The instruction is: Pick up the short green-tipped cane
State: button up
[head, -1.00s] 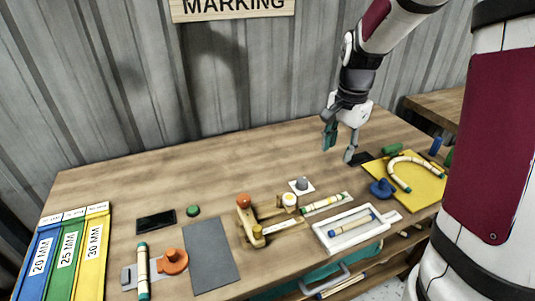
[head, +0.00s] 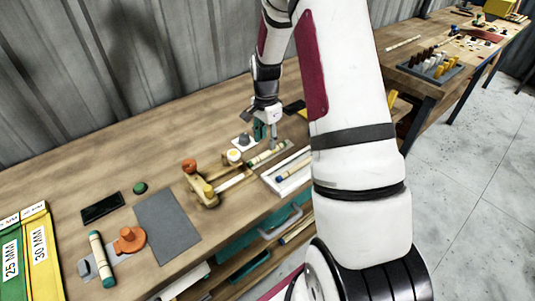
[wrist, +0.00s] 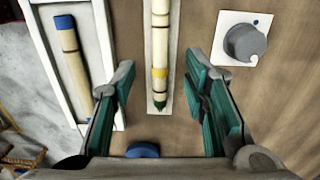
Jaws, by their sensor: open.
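A thin pale cane with a yellow band and a dark green tip (wrist: 160,72) lies on a narrow pale strip in the wrist view. In the head view it lies behind the white tray (head: 268,153), partly hidden by my gripper. My gripper (head: 265,133) is open above it. In the wrist view, my gripper's teal fingers (wrist: 165,105) stand apart on either side of the green tip, holding nothing. Another, thicker cane with green ends (head: 101,258) lies at the front left of the table, beside an orange knob.
A blue-tipped cane (wrist: 70,45) lies in the white tray (wrist: 103,30), left of the fingers. A grey knob on a white plate (wrist: 245,42) stands right. A wooden jig (head: 200,186) and a grey mat (head: 168,226) lie further left.

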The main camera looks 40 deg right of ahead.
aim_at(267, 152)
jog(key=shift+d+f+p, duration=0.15)
jog(key=shift+f+p, duration=0.15)
jog(key=shift+f, duration=1.05)
jog(key=shift+d+f+p, duration=0.1)
jog(key=shift+f+p, duration=0.15)
jog(key=shift+f, duration=1.1)
grip_shut()
